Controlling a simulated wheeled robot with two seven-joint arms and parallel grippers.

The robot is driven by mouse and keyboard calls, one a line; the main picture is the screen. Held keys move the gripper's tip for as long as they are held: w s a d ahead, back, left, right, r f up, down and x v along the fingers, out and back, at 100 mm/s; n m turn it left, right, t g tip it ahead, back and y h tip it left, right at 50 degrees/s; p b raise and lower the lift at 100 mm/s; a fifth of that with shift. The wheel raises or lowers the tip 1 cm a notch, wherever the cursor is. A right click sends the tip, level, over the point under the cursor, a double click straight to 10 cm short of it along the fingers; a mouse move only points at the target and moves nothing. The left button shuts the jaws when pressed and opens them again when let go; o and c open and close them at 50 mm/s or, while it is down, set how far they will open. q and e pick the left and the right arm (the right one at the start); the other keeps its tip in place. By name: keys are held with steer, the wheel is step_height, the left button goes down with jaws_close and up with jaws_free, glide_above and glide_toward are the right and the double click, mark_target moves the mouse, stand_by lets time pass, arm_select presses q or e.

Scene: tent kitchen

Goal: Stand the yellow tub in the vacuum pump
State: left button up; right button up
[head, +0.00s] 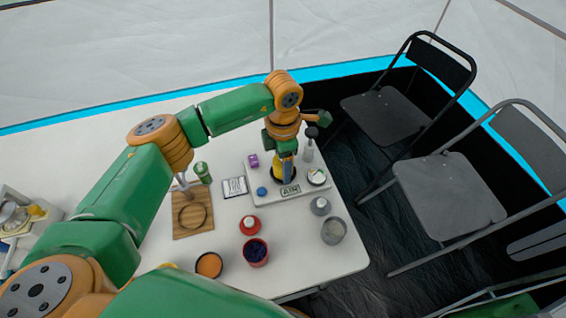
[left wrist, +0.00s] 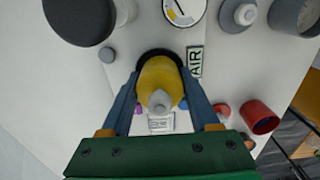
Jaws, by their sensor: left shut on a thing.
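The yellow tub (head: 277,161) is held upright between the fingers of my left gripper (head: 287,176), over the dark round opening of the vacuum pump (head: 266,199). In the left wrist view the tub (left wrist: 158,82) with its pale cap sits between the blue fingers of the left gripper (left wrist: 160,98). The dark rim of the opening shows around the tub's far side. The tub's bottom is hidden, so I cannot tell how deep it sits. The pump is a white block with an AIR label and a gauge (left wrist: 185,10). My right gripper is not in view.
A bottle with a dark top (head: 309,148) stands behind the pump. Folding chairs (head: 450,193) stand right of the table.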

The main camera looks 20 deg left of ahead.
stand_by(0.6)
arm_select(q)
steer(key=shift+r+p, duration=0.45)
steer(key=shift+r, duration=0.35)
steer(key=shift+f+b, duration=0.85)
steer(key=shift+b, duration=0.05)
stand_by(0.5)
steer(key=shift+r+p, duration=0.65)
steer(key=shift+r, duration=0.2)
stand_by(0.4)
